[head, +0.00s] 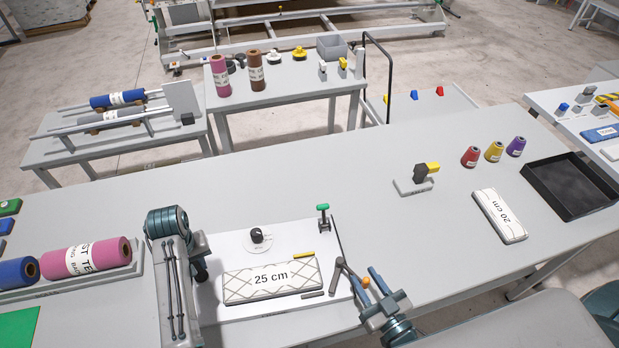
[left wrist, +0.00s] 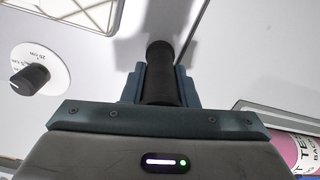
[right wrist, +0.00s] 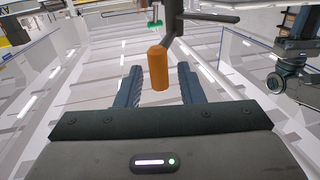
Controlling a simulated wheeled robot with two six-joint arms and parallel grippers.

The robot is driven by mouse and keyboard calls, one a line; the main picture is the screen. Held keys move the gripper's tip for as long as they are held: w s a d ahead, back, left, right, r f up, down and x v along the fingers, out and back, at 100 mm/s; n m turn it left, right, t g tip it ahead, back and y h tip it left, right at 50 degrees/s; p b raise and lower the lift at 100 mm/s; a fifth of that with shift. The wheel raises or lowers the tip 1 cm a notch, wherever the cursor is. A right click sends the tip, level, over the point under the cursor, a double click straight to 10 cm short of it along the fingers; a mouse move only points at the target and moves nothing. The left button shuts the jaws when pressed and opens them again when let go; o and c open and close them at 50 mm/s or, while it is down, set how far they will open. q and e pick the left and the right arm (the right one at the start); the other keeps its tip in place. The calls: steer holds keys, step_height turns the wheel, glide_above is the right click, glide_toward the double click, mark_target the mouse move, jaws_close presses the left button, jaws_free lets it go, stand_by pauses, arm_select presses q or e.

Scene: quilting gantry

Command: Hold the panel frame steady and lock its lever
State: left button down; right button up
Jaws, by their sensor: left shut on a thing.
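The panel frame (head: 225,240) is a white board on the table, bearing a quilted panel (head: 270,280) marked "25 cm". A dial (head: 258,238) stands on it and also shows in the left wrist view (left wrist: 30,78). My left gripper (head: 202,268) is shut on a black upright handle (left wrist: 160,75) at the frame's left edge. The grey lever (head: 345,271) with an orange knob (head: 366,283) is at the frame's right side. My right gripper (head: 366,279) is open, its fingers either side of the orange knob (right wrist: 158,68), with gaps visible.
A green-topped post (head: 323,212) stands at the frame's back right. Thread cones (head: 494,151), a "20 cm" block (head: 499,215) and a black tray (head: 570,187) lie to the right. Fabric rolls (head: 85,258) lie at left. The table's middle is mostly clear.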

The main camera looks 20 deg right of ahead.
steer(key=shift+w, duration=0.15)
steer(key=shift+c, duration=0.4)
jaws_close()
steer(key=shift+a, duration=0.2)
steer(key=shift+s+a, duration=0.2)
steer(key=shift+a, duration=0.55)
steer(key=shift+s+a, duration=0.2)
steer(key=shift+a, duration=0.55)
steer(key=shift+w+a, duration=0.2)
steer(key=shift+a, duration=1.45)
